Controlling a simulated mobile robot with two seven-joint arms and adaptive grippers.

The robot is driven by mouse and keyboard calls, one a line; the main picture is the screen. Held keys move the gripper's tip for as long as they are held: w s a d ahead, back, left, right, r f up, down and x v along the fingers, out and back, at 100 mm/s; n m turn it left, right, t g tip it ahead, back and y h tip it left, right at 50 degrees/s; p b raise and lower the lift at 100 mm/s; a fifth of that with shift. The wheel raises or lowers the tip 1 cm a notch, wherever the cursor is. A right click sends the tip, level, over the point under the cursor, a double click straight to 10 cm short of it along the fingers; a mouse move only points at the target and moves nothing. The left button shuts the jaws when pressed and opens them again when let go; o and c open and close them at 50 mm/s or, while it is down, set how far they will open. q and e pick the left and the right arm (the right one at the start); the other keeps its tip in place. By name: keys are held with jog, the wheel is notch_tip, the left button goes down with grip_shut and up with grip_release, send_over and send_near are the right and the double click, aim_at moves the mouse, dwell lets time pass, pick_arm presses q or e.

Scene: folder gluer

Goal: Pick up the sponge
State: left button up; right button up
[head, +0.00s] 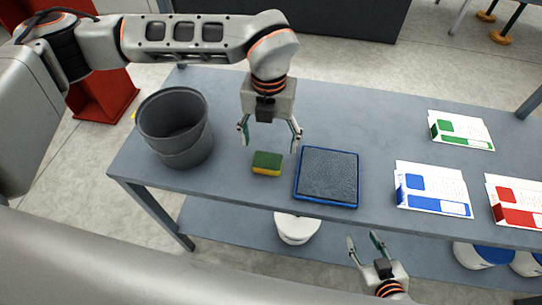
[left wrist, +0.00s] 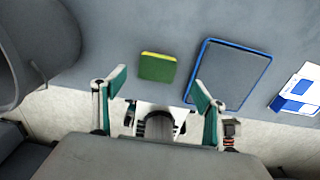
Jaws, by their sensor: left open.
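The sponge (head: 267,163) is a small block, green on top and yellow below. It lies on the grey table between a grey bucket and a blue-rimmed tray. In the left wrist view the sponge (left wrist: 157,67) lies beyond the fingertips, roughly centred between them. My left gripper (head: 270,132) is open and empty, above the table and just behind the sponge in the head view. Its two fingers also show in the left wrist view (left wrist: 160,90). My right gripper (head: 364,243) is at the lower right, in front of the table edge, with its fingers apart and nothing between them.
The grey bucket (head: 174,128) stands left of the sponge. The blue-rimmed tray (head: 327,203) with a dark textured surface lies close on its right. Folded cartons in blue (head: 433,189), green (head: 461,130) and red (head: 516,201) lie further right. White tubs sit on the lower shelf (head: 350,254).

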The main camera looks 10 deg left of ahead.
aim_at(267, 160)
pick_arm(q)
notch_tip(267, 160, down, 3)
jog(key=shift+s+a+r, duration=0.1)
jog(key=shift+s+r, duration=0.05)
jog(key=shift+r, duration=0.05)
jog(key=f, duration=0.2)
jog(key=f+p, duration=0.1)
jog(key=f, duration=0.1)
jog(key=shift+s+a+f, duration=0.1)
jog(key=shift+s+a, duration=0.05)
jog(key=shift+s, duration=0.05)
jog(key=shift+f, duration=0.4)
jog(key=c, duration=0.8)
